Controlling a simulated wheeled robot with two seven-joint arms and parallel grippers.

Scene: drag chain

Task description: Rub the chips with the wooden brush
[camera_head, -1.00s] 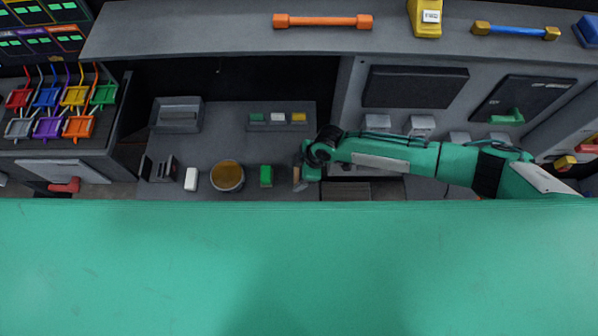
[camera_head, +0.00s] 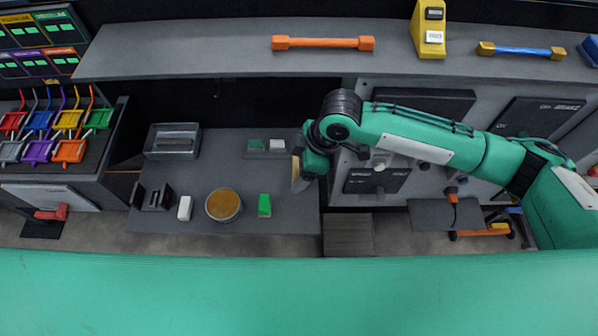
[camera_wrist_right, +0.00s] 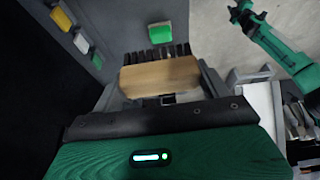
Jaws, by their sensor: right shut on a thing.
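My right gripper (camera_head: 309,166) is shut on the wooden brush (camera_head: 297,170), held at the right edge of the grey table. In the right wrist view, the brush (camera_wrist_right: 160,76) shows a tan wooden block with dark bristles pointing away, toward a green block. That green block (camera_head: 264,205) stands on the table, with a round tub with a brown top (camera_head: 223,205) to its left. A white block (camera_head: 184,208) stands left of the tub. I cannot make out loose chips. A green arm (camera_wrist_right: 275,38), probably my left, shows in the wrist view; its jaws are unclear.
A strip at the table's back holds a green piece (camera_head: 256,146) and a white piece (camera_head: 277,146); a yellow piece (camera_wrist_right: 61,18) shows in the wrist view. A grey box (camera_head: 172,141) and a black slotted holder (camera_head: 152,196) stand at the left. A shelf (camera_head: 220,45) runs above.

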